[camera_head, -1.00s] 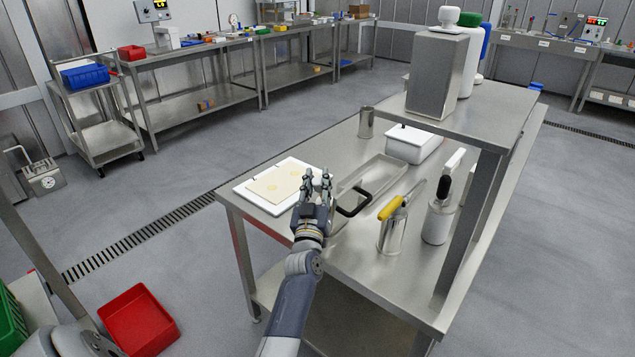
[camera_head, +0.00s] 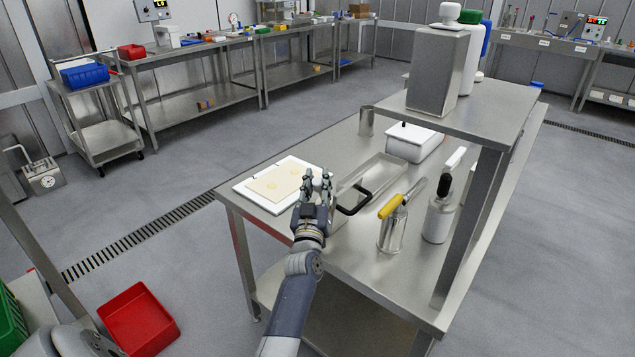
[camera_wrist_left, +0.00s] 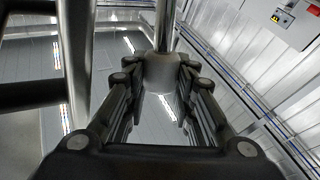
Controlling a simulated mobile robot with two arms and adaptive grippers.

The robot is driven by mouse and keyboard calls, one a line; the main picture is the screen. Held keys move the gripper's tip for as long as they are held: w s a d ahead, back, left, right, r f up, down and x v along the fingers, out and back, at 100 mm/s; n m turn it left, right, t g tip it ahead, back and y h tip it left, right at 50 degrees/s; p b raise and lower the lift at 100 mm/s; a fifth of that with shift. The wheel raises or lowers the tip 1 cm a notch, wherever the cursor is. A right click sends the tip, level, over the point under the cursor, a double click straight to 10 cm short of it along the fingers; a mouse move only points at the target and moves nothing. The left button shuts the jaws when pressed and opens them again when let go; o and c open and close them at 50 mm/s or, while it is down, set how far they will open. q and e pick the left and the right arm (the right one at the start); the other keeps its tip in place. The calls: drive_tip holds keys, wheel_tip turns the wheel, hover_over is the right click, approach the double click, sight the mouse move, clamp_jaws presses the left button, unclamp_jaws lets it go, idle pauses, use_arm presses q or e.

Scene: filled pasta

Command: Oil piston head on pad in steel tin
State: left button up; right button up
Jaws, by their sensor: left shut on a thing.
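My left gripper (camera_head: 317,180) is over the near part of the steel table, by the white board's right corner. In the left wrist view its fingers (camera_wrist_left: 160,85) are shut on a grey metal cylinder with a thin rod (camera_wrist_left: 160,70), which appears to be the piston head. In the head view the gripper mostly hides this piece. A black handle (camera_head: 355,200) shows just right of the gripper; what it belongs to is partly hidden. I cannot make out the pad or clearly identify the steel tin. My right gripper is not in view.
The white board (camera_head: 246,190) carries flat dough.

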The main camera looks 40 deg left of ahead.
use_arm(q)
drive_tip(key=shift+f, duration=0.3)
idle(0.6)
wheel_tip(320, 180, up, 7)
drive_tip(key=p, duration=0.6)
drive_tip(key=shift+r+p, duration=0.15)
drive_tip(key=shift+p, duration=0.25)
idle(0.5)
